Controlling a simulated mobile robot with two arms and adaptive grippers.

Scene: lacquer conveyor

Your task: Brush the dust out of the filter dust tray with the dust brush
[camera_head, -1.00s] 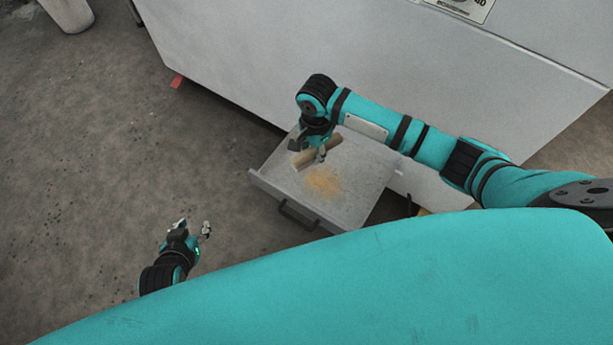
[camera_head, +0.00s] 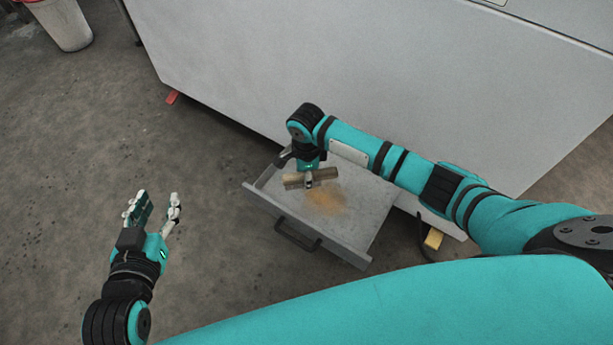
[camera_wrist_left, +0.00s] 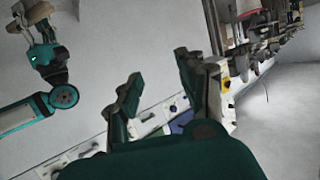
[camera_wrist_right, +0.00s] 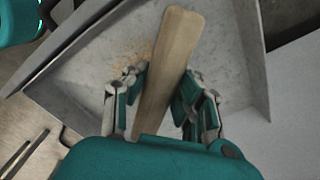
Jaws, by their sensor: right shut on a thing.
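The filter dust tray (camera_head: 372,218) is a shallow grey metal drawer pulled out from the large cabinet, with a dark handle on its front. A patch of tan dust (camera_head: 326,203) lies on its floor. My right gripper (camera_head: 310,181) is over the tray, shut on the wooden dust brush (camera_head: 295,182). In the right wrist view the brush's flat wooden body (camera_wrist_right: 170,60) sits between the fingers, with some dust (camera_wrist_right: 130,58) beside it. The bristles are hidden. My left gripper (camera_head: 153,203) is open and empty, over the floor left of the tray.
The large pale cabinet (camera_head: 330,80) stands behind the tray. A white bin (camera_head: 62,25) stands at the top left. A small red piece (camera_head: 173,97) is at the cabinet's lower edge. A yellow object (camera_head: 433,240) is right of the tray. The floor at left is clear.

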